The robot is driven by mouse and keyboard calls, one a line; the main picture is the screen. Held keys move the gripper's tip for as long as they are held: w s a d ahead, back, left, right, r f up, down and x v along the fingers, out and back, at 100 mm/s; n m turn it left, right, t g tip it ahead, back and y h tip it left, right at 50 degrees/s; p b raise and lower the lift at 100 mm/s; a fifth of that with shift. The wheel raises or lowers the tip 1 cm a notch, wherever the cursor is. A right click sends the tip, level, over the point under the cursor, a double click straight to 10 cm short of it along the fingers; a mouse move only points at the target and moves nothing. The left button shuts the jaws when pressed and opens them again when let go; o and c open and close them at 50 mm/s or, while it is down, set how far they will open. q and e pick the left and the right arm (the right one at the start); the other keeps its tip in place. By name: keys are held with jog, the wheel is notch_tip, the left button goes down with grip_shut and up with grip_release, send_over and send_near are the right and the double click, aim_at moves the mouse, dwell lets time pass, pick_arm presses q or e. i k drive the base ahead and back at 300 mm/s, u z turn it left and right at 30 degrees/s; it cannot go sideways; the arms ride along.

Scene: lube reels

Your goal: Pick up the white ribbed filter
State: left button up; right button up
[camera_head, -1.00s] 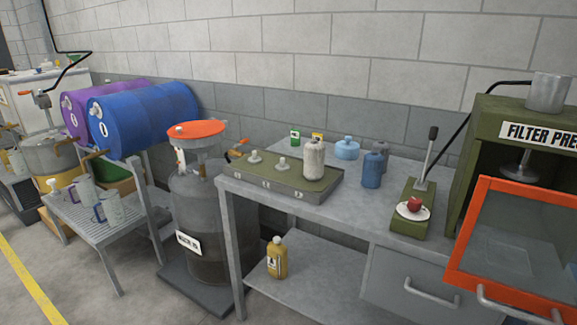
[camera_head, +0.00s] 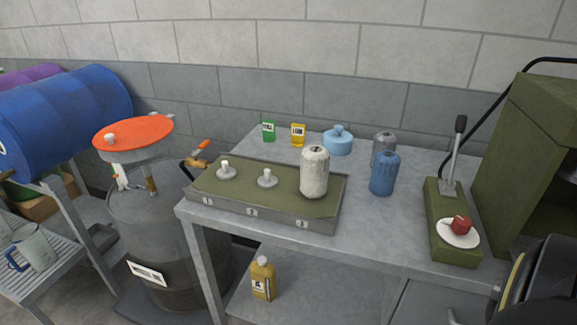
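The white ribbed filter (camera_head: 314,173) stands upright at the right end of a green-topped tray (camera_head: 235,202) on the grey metal table, by the mark 3. Two small pale pegs on round bases, a left one (camera_head: 225,171) and a middle one (camera_head: 267,179), stand bare on the same tray. A dark part with a yellow edge (camera_head: 545,290), which looks like part of my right arm, shows at the lower right corner, well apart from the filter. Neither gripper's fingertips show.
A blue filter (camera_head: 384,174) and a grey one (camera_head: 384,146) stand right of the tray. Behind are a light blue lidded pot (camera_head: 338,141) and green (camera_head: 268,131) and yellow (camera_head: 298,135) cartons. A green lever press (camera_head: 455,230) holds a plate with a red item. Bare tabletop lies between.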

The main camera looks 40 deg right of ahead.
aim_at(310, 186)
jog(key=z, duration=0.8)
jog(key=i, duration=1.05)
jog(key=z, duration=1.1)
